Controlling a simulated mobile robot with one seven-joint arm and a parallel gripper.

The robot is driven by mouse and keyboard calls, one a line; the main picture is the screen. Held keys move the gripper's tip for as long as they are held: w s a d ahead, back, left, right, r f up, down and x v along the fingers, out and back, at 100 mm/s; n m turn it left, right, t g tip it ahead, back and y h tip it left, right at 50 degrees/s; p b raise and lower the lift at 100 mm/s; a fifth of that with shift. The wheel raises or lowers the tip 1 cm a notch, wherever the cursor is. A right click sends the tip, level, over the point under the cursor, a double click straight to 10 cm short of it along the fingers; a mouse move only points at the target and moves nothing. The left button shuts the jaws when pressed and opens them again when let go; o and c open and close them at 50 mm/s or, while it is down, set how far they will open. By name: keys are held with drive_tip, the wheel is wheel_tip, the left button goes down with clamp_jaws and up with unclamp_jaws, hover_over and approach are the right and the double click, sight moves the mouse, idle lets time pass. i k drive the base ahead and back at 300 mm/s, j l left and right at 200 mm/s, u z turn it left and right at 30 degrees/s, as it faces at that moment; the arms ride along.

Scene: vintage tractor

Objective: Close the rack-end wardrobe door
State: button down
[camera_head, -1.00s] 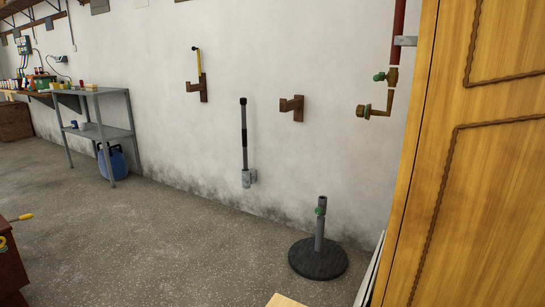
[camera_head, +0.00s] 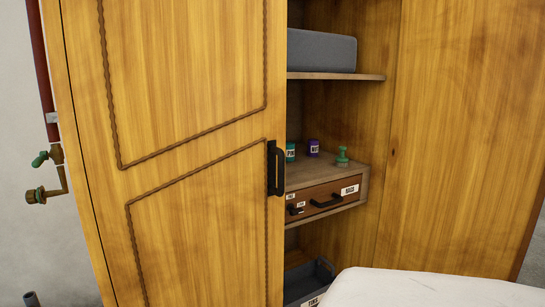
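The wooden wardrobe fills most of the view. Its left door (camera_head: 190,130) has a carved rope-like border and appears shut in its frame. A black handle (camera_head: 276,168) is on that door's right edge. The right half of the wardrobe is uncovered and its inside shows. A broad plain wood panel (camera_head: 455,130) stands at the right of this opening; it looks like the other door swung wide open, seen from its inner side. No handle shows on it. No label tells which door is at the rack end. My gripper is not in view.
Inside are a grey case (camera_head: 321,51) on the upper shelf (camera_head: 340,76), small items including a green-topped bottle (camera_head: 342,157) on the lower shelf, labelled drawers (camera_head: 325,199) and a dark bin (camera_head: 308,281) below. Red pipework with a valve (camera_head: 41,158) runs along the wall at left.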

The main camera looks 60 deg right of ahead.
sight(464, 193)
drive_tip(key=k+l, duration=0.3)
drive_tip(key=l, duration=0.3)
drive_tip(key=k+l+z, duration=0.15)
drive_tip(key=k+l, duration=0.15)
drive_tip(key=l, duration=0.3)
drive_tip(key=k+l, duration=0.25)
drive_tip(key=l, duration=0.4)
drive_tip(key=k+l+z, duration=0.1)
drive_tip(key=k+l, duration=0.15)
drive_tip(key=l, duration=0.35)
drive_tip(key=k+l, duration=0.2)
drive_tip(key=l, duration=0.45)
drive_tip(key=k+l+z, duration=0.15)
drive_tip(key=l, duration=0.5)
drive_tip(key=k+l, duration=0.3)
drive_tip(key=l, duration=0.4)
drive_tip(key=k+l+z, duration=0.1)
drive_tip(key=l, duration=0.6)
drive_tip(key=k+l+z, duration=0.2)
drive_tip(key=l, duration=0.25)
drive_tip(key=l+z, duration=0.25)
drive_tip(key=l, duration=0.2)
